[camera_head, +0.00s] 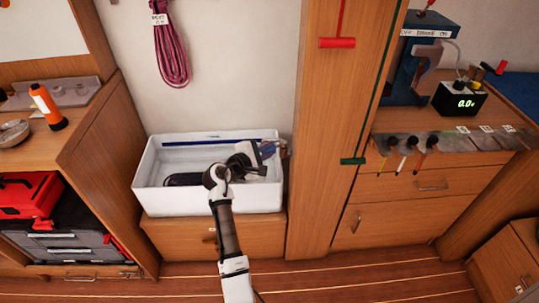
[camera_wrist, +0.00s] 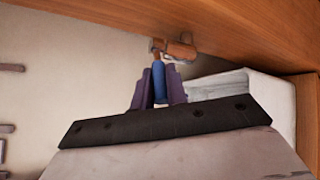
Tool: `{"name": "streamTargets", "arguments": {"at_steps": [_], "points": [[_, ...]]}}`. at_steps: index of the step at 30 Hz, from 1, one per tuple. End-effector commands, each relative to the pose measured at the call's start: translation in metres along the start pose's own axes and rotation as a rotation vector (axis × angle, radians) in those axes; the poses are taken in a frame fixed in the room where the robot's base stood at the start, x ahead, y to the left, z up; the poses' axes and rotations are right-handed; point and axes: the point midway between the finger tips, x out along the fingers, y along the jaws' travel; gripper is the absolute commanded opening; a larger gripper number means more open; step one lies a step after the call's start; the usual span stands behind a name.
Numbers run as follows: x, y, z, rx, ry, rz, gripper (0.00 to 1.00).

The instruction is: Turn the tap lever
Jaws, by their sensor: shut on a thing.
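The tap (camera_wrist: 178,48) shows in the wrist view as a copper-brown body with a pale metal part, close against the wooden panel. Its blue lever (camera_wrist: 158,77) points down toward the camera. My gripper (camera_wrist: 159,70) has its two purple fingers on either side of the lever, shut on it. In the head view my gripper (camera_head: 262,155) is at the right end of the white sink (camera_head: 160,196), beside the wooden post. There the tap (camera_head: 284,150) is small and partly hidden, and the lever's exact angle cannot be told.
The wooden post (camera_head: 325,140) rises just right of the sink, with a red-handled line (camera_head: 337,43) on it. A coiled purple rope (camera_head: 172,50) hangs on the wall behind. A counter (camera_head: 480,138) with a meter (camera_head: 460,103) stands right. The floor in front is clear.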

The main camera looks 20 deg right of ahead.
Motion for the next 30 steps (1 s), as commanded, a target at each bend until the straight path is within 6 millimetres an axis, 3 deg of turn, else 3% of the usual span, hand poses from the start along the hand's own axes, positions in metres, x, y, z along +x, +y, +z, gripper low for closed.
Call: {"name": "streamTargets", "arguments": {"at_steps": [15,30], "points": [[0.0087,0.0101,-0.0146,0.077,-0.306,-0.188,0.00],[0.0096,0.0108,-0.0145,0.098,-0.386,-0.239,0.00]]}}
